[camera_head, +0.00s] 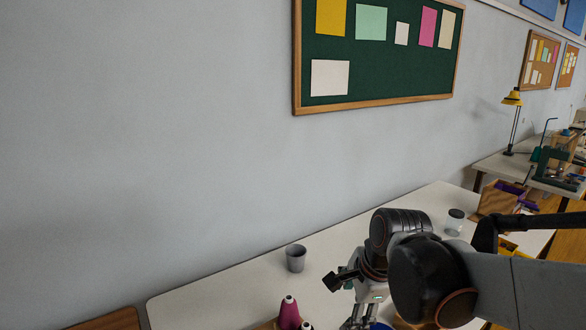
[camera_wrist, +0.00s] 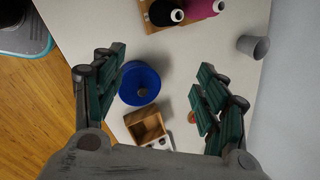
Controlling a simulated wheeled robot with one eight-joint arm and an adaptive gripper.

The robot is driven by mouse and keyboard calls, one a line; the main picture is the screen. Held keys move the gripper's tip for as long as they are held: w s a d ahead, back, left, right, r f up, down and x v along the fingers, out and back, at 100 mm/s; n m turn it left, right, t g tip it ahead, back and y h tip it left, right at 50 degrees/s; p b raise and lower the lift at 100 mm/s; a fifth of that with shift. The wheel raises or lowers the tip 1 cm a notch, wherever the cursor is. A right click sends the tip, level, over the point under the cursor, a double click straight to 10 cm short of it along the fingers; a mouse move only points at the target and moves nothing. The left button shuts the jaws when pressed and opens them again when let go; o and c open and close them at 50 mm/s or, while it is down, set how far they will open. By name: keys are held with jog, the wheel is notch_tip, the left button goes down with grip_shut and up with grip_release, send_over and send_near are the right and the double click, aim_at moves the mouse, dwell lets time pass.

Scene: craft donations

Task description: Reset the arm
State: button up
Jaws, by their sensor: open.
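My gripper (camera_wrist: 160,88) is open in the wrist view, with its two green-padded fingers wide apart and nothing between the pads. It points down over the white table (camera_wrist: 200,50), above a blue round lidded object (camera_wrist: 138,77) and a small open wooden box (camera_wrist: 148,128). A small reddish round thing (camera_wrist: 192,117) shows beside the right finger. In the head view my arm reaches in from the right, and my gripper (camera_head: 357,322) is low in the picture, partly cut off by the bottom edge.
A grey cup (camera_head: 296,260) stands near the wall. A magenta thread cone (camera_head: 288,314) stands left of my gripper. A clear jar (camera_head: 454,224) and a wooden box (camera_head: 497,200) are beyond my arm. The table's left part (camera_head: 205,300) is bare.

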jog(key=s+d+r+n+t+h, duration=0.2)
jog(key=s+d+n, duration=0.6)
jog(key=s+n, duration=0.5)
jog(key=shift+r+n+t, duration=0.55)
jog(key=shift+n+t, duration=0.25)
jog(key=shift+n, duration=1)
jog(key=shift+d, duration=0.1)
